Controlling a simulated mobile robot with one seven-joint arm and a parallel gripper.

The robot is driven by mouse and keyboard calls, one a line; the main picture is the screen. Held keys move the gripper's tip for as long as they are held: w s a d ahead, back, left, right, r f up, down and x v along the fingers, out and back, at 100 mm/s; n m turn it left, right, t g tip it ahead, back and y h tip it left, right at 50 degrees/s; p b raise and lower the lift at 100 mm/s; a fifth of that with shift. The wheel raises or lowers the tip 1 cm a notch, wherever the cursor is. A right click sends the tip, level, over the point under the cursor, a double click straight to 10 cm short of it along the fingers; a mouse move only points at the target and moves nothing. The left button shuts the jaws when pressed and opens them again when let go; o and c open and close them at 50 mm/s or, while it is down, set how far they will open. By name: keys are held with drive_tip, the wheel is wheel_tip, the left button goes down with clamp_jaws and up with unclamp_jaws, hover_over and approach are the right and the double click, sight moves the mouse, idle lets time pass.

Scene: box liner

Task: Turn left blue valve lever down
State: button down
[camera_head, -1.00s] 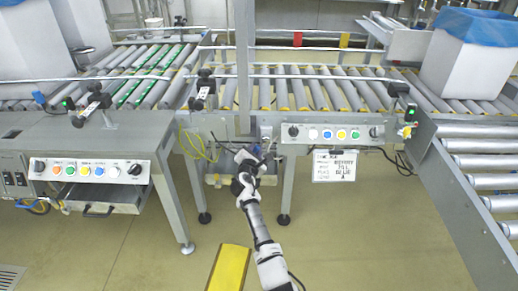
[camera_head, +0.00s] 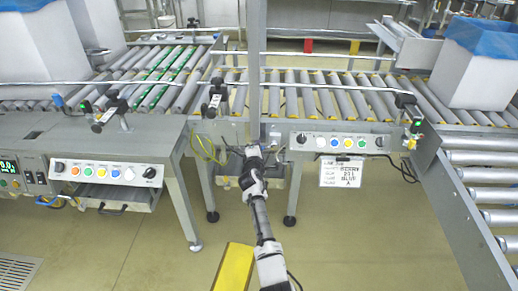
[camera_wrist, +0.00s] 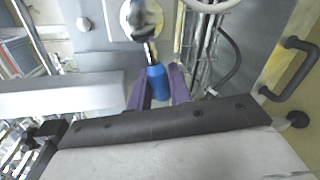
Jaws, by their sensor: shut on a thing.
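The blue-gripped valve lever (camera_wrist: 157,82) shows in the wrist view, between the two purple fingers of my gripper (camera_wrist: 158,90). The gripper is shut on the blue grip. The lever's thin shaft runs up in the picture to a round valve mount (camera_wrist: 140,20) on a grey metal panel. In the head view, my gripper (camera_head: 250,153) is at the recess below the conveyor, beside the upright post. The lever is too small and too covered to make out there. I cannot tell a second valve lever in either view.
A grey upright post (camera_head: 257,70) stands close to my gripper. A button panel (camera_head: 342,140) with a hanging white sign (camera_head: 341,173) is to the right, and another button panel (camera_head: 105,172) to the left. In the wrist view, cables and a black handle (camera_wrist: 292,68) lie right of the lever.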

drive_tip(key=shift+w+r, duration=0.1)
drive_tip(key=shift+r, duration=0.1)
drive_tip(key=c, duration=1.3)
unclamp_jaws()
drive_tip(key=shift+f, duration=0.1)
drive_tip(key=shift+c, duration=0.2)
